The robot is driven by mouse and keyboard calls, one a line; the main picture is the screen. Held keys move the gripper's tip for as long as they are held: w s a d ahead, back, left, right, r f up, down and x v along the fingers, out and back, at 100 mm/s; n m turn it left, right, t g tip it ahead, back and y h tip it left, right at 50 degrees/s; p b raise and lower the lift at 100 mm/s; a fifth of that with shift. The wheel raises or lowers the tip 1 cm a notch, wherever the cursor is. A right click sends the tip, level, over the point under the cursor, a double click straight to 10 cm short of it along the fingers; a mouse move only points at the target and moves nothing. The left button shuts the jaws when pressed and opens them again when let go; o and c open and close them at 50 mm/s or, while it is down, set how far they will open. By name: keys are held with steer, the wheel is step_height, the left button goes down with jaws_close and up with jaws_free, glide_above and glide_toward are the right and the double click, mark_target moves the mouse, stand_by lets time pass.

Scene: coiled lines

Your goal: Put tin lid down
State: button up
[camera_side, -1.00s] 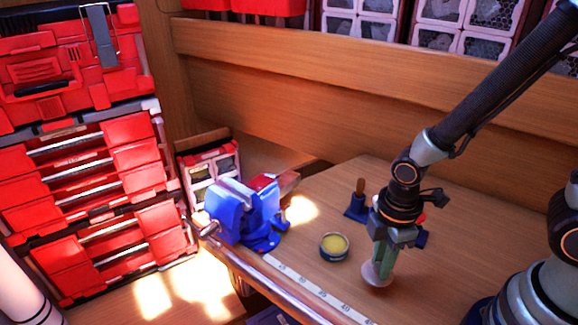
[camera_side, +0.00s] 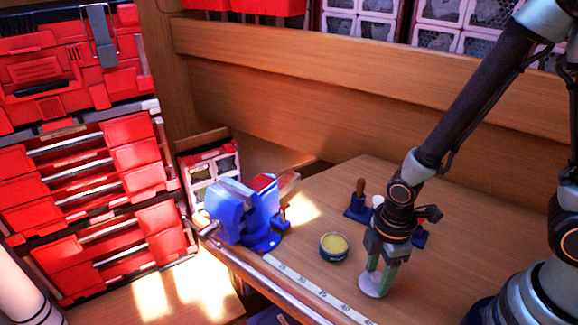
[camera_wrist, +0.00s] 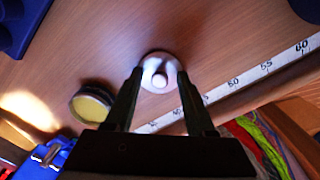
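The tin lid (camera_side: 369,287) is a pale round disc with a small knob. It appears to lie flat on the wooden bench, right of and nearer than the open tin. In the wrist view the lid (camera_wrist: 150,62) lies between my fingertips, its knob clear of both. My gripper (camera_side: 380,284) points down over the lid with its fingers apart; it also shows in the wrist view (camera_wrist: 160,74). The round tin (camera_side: 333,248), dark-sided with yellow contents, stands uncovered; it also shows at lower left in the wrist view (camera_wrist: 91,105).
A blue vise (camera_side: 240,212) is clamped at the bench's left edge. A white measuring strip (camera_side: 310,287) runs along the front edge. A blue stand with a wooden-handled tool (camera_side: 358,203) is behind my gripper. Bare bench lies at the right.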

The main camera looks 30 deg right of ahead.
mark_target(377, 276)
step_height(377, 276, up, 12)
steer(key=w+d+r+m+t, duration=0.2)
steer(key=d+r+m, duration=0.2)
steer(key=r+m, duration=0.2)
steer(key=w+d+r+m+t, duration=0.2)
steer(key=d+r+m+t, duration=0.1)
steer(key=r+m, duration=0.3)
steer(key=shift+w+d+m+t, duration=0.3)
steer(key=shift+w+d+m, duration=0.05)
steer(key=shift+d+m, duration=0.5)
